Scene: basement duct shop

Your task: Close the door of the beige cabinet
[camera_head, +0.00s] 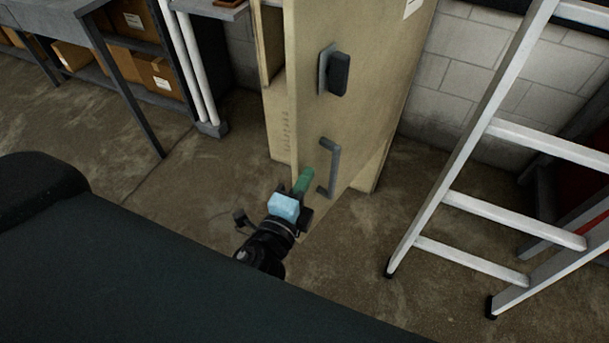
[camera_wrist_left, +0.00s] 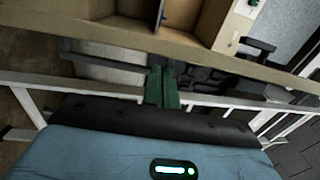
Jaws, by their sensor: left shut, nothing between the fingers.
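The beige cabinet (camera_head: 271,45) stands against the block wall in the head view. Its door (camera_head: 370,70) stands open, swung out toward me, with a dark latch block (camera_head: 338,75) and a grey bar handle (camera_head: 333,170) on its face. My left gripper (camera_head: 303,181) is shut and empty, its green fingers close to the door's lower part, just left of the bar handle. Whether they touch the door I cannot tell. In the left wrist view the green fingers (camera_wrist_left: 162,88) are together, in front of a long beige edge. My right gripper is out of view.
A silver stepladder (camera_head: 465,205) stands on the floor right of the door. A grey workbench (camera_head: 110,60) with cardboard boxes (camera_head: 160,77) below is at the left, beside white pipes (camera_head: 190,60).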

